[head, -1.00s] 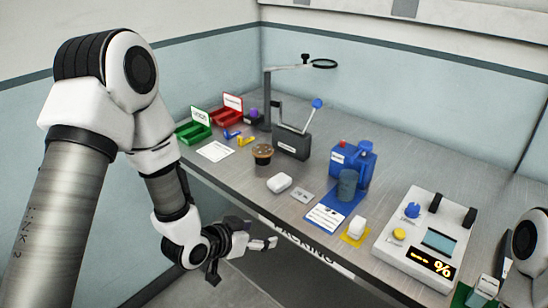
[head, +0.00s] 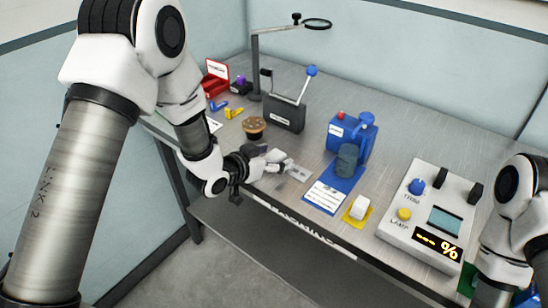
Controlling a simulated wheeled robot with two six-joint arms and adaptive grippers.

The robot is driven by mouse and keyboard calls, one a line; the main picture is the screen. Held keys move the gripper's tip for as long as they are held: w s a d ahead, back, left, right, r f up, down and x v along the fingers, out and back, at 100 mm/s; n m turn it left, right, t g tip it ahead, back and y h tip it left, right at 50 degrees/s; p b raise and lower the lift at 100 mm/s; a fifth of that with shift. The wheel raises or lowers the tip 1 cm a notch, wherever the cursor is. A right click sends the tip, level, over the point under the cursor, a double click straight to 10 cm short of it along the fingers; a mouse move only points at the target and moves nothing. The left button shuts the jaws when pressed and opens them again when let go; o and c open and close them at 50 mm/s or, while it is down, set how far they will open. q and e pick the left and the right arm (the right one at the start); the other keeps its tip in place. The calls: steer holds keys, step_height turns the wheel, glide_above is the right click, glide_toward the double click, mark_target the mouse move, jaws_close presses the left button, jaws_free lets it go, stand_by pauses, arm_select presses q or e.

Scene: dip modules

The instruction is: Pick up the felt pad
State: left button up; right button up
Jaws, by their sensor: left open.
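My left gripper (head: 272,162) is open at the front edge of the bench, low over the top. A small white rounded block (head: 276,154), which may be the felt pad, is at its fingers and partly hidden by them. I cannot tell whether the fingers touch it. A small flat grey plate (head: 298,172) lies just right of the fingertips. Another white block (head: 358,208) sits on a yellow mat further right. My right arm shows at the right edge, with its gripper out of view.
A brown-topped dark cup (head: 254,126) and a dark lever box (head: 284,113) stand behind the gripper. A blue machine (head: 352,135) with a grey cylinder (head: 346,160) stands to the right, behind a blue mat (head: 322,197). A white console (head: 430,215) is further right.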

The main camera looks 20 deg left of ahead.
arm_select(q)
steer(key=shift+s, duration=0.1)
steer(key=c, duration=0.9)
steer(key=shift+r, duration=0.15)
